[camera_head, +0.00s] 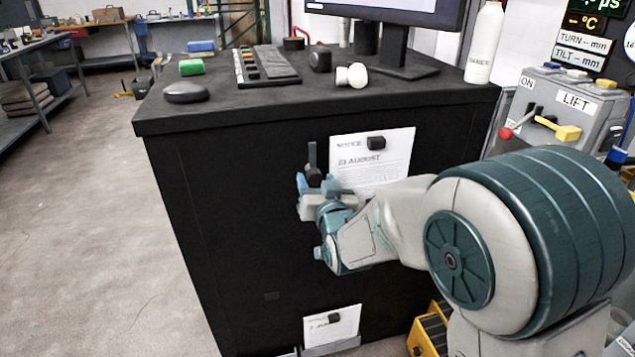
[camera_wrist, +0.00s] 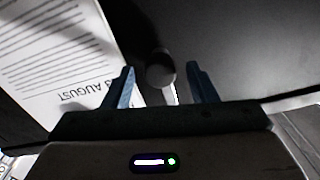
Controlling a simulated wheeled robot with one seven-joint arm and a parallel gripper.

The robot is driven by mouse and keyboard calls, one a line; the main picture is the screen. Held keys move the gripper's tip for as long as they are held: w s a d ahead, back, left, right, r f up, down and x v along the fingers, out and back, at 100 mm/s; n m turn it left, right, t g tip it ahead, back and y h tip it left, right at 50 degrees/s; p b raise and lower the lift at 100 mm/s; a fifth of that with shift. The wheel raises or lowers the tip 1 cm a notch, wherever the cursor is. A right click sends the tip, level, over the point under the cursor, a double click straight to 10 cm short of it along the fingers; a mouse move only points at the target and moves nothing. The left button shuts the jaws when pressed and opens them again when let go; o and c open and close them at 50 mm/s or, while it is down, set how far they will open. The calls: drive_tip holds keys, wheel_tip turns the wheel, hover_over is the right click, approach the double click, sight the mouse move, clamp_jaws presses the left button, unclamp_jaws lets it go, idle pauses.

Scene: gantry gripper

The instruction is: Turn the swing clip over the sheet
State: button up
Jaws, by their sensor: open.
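The sheet (camera_head: 385,168), headed "23 AUGUST", lies flat on the black cabinet front. It fills the left of the wrist view (camera_wrist: 55,50), upside down. The swing clip (camera_head: 312,155) is a dark upright bar with a round knob at its lower end, just left of the sheet and apart from its printed area. Its knob (camera_wrist: 160,72) shows between my blue fingers in the wrist view. My gripper (camera_head: 317,187) is open at the clip's knob, one finger on each side. I cannot tell whether either finger touches it. My gripper hides the sheet's lower left part.
A black block (camera_head: 376,143) sits on the sheet's top edge. A lower note (camera_head: 340,325) is near the cabinet's foot. The cabinet top (camera_head: 290,105) holds a keypad, a mouse and a monitor. A lever box (camera_head: 575,105) stands at right.

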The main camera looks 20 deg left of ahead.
clamp_jaws()
